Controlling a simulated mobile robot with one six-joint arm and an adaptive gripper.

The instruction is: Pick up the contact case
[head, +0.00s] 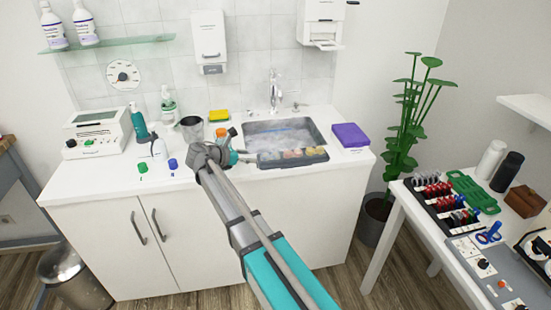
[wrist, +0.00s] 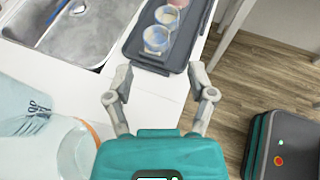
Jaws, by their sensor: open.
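A small green cap (head: 143,168) and a small blue cap (head: 173,165) sit near the counter's front edge in the head view. They look like the contact case, but its white body is hard to tell from the white counter. My gripper (head: 240,157) is to their right, over the front of the counter by the sink. In the wrist view my gripper (wrist: 161,80) is open, with nothing between its fingers. The caps do not show in the wrist view.
A dark tray (wrist: 131,50) with cups lies by the sink (head: 270,134), just beyond my fingers. A clear container (wrist: 45,150) stands close at left in the wrist view. Bottles and an autoclave-like box (head: 97,134) stand behind the caps. A purple box (head: 350,134) is at right.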

